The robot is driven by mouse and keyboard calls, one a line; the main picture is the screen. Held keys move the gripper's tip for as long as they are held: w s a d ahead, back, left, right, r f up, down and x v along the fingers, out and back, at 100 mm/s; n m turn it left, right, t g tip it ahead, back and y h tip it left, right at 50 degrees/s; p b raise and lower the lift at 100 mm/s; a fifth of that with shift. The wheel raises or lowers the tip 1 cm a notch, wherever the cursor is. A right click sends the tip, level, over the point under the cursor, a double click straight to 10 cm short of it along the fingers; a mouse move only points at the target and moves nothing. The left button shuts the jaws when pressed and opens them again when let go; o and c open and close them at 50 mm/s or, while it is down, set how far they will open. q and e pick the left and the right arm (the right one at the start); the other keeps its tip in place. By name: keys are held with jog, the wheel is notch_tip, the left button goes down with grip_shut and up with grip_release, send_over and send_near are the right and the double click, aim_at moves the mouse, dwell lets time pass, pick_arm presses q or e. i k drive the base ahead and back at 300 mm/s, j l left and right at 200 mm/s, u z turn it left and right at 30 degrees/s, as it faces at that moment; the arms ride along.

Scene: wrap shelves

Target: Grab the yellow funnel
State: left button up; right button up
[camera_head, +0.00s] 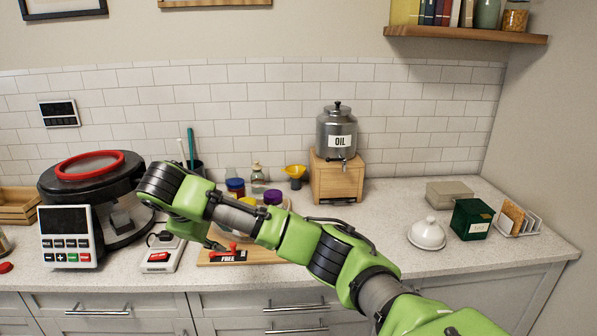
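The small yellow funnel (295,171) stands at the back of the counter, just left of the wooden stand of the oil dispenser. Its wide mouth faces up and its lower end meets a dark base. My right arm crosses in front from the lower right, and its wrist bends down at the left of the funnel. My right gripper (163,239) seems to be the small dark part low by the white device, well apart from the funnel; its fingers are too small and dark to read. My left gripper is not in view.
The oil dispenser (337,135) stands on a wooden stand (335,181). Jars (272,197) stand left of the funnel, partly behind my arm. A black machine (92,180) and a white device (161,261) are at left. A white dome (427,232) and green box (471,219) are at right.

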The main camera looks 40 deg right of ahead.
aim_at(296, 170)
jog(key=i+l, duration=0.15)
jog(key=l, duration=0.2)
jog(key=i+l, duration=0.15)
jog(key=l, duration=0.2)
jog(key=i+l, duration=0.15)
jog(key=l, duration=0.25)
jog(key=i+l, duration=0.2)
jog(key=l, duration=0.15)
jog(key=i+l, duration=0.15)
jog(key=l, duration=0.2)
jog(key=i+l, duration=0.15)
jog(key=l, duration=0.2)
